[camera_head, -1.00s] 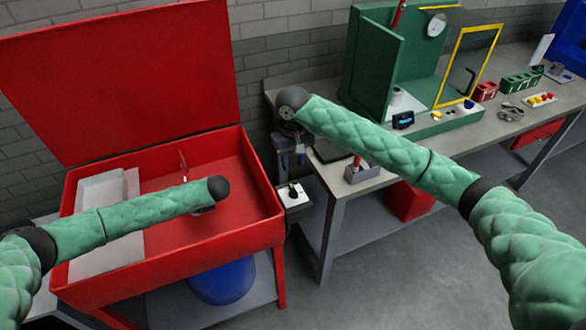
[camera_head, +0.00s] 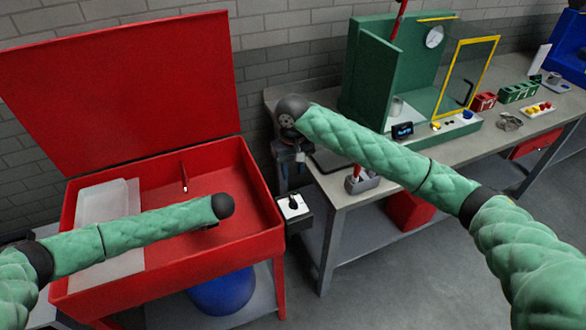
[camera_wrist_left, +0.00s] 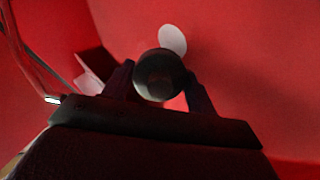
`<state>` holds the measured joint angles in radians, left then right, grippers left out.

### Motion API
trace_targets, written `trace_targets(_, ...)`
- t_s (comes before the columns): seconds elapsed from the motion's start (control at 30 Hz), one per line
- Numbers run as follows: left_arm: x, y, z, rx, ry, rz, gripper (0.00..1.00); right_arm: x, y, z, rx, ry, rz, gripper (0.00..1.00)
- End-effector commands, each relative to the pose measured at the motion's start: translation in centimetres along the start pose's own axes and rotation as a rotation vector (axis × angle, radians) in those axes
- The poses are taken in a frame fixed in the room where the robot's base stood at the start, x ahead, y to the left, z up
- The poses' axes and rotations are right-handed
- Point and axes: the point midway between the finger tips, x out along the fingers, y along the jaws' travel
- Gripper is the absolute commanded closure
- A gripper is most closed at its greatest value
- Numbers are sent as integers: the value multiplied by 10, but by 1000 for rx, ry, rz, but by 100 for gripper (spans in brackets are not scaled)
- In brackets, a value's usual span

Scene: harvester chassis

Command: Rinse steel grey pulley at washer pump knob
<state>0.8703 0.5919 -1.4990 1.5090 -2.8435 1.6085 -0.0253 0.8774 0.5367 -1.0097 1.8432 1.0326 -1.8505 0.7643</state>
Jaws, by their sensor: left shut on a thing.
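The red washer basin (camera_head: 245,150) stands at the left with its lid up. My left gripper (camera_wrist_left: 160,88) is inside it, mostly hidden behind its own wrist in the head view. In the left wrist view it is shut on a dark, round grey thing, the pulley (camera_wrist_left: 158,72), seen above the red basin surface. A thin spout (camera_head: 184,175) rises in the basin; a tube with a bright tip (camera_wrist_left: 52,99) shows at the left of the wrist view. The black pump knob (camera_head: 293,202) sits on a white-topped box beside the basin. My right gripper (camera_head: 298,154) is above the knob, apart from it; its finger opening is unclear.
A pale tray (camera_head: 105,200) lies in the basin's left part. A grey workbench (camera_head: 345,195) at the right carries a green cabinet (camera_head: 375,70) with a yellow-framed door, a small grey holder (camera_head: 362,184), and several small parts. The basin's right floor is clear.

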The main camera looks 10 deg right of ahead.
Motion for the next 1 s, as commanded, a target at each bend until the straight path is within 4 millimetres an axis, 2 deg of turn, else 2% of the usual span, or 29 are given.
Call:
trace_targets(0.7,-26,-34,-6,0,0,1,79,-6,0,0,0,0,0,65)
trace_targets(1.0,-29,-37,-6,-1,0,1,79,-7,0,0,0,0,0,65)
